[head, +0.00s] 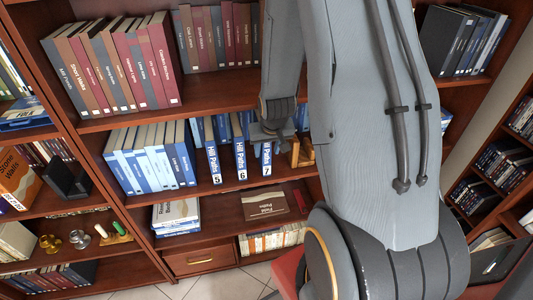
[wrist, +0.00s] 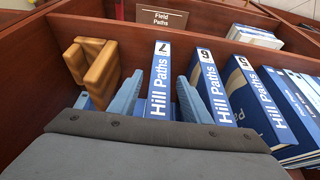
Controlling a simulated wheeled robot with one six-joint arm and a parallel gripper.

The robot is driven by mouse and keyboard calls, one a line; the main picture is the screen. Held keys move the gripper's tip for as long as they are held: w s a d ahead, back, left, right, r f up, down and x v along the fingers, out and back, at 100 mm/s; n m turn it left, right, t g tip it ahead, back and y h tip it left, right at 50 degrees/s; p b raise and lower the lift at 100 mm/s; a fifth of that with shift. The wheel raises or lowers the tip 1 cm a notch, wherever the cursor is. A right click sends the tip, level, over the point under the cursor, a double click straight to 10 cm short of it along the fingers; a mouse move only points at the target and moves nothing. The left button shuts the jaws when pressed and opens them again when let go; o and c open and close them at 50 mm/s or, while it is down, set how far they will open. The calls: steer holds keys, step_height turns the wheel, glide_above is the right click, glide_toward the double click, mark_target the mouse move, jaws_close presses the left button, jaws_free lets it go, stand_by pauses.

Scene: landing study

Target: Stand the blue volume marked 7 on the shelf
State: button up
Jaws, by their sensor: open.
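The blue volume marked 7 (head: 266,160), titled Hill Paths, stands upright on the middle shelf (head: 235,180), to the right of volumes 6 (head: 241,160) and 5 (head: 214,164). In the wrist view, volume 7 (wrist: 160,85) shows its spine between the two blue-grey fingers of my gripper (wrist: 157,98). The gripper is open, with one finger on each side of the book; I cannot tell whether either touches it. The right finger is in the gap between volumes 7 and 6 (wrist: 213,85). In the head view my gripper (head: 270,132) is at the book's top, partly hidden by my arm.
A wooden bookend (wrist: 95,70) stands close beside the left finger; it also shows in the head view (head: 305,150). Several blue-and-white books (head: 150,155) fill the shelf's left part. The upper shelf board (head: 215,98) lies above. A brown Field Paths book (head: 265,204) lies below.

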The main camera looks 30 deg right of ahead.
steer(key=d+p+v, duration=0.1)
steer(key=p+v, duration=0.1)
steer(key=v, duration=0.7)
steer(key=s+a+r+n+g, duration=0.1)
steer(key=s+a+r, duration=0.3)
steer(key=a, duration=0.3)
steer(key=s+a+r+n+g+y, duration=0.1)
steer(key=s+a+r+n, duration=0.1)
steer(key=s+a, duration=0.5)
steer(key=shift+a+r, duration=0.45)
steer(key=shift+r, duration=0.4)
steer(key=shift+g, duration=0.4)
step_height(320, 180, down, 5)
steer(key=b, duration=0.4)
steer(key=shift+r, duration=0.2)
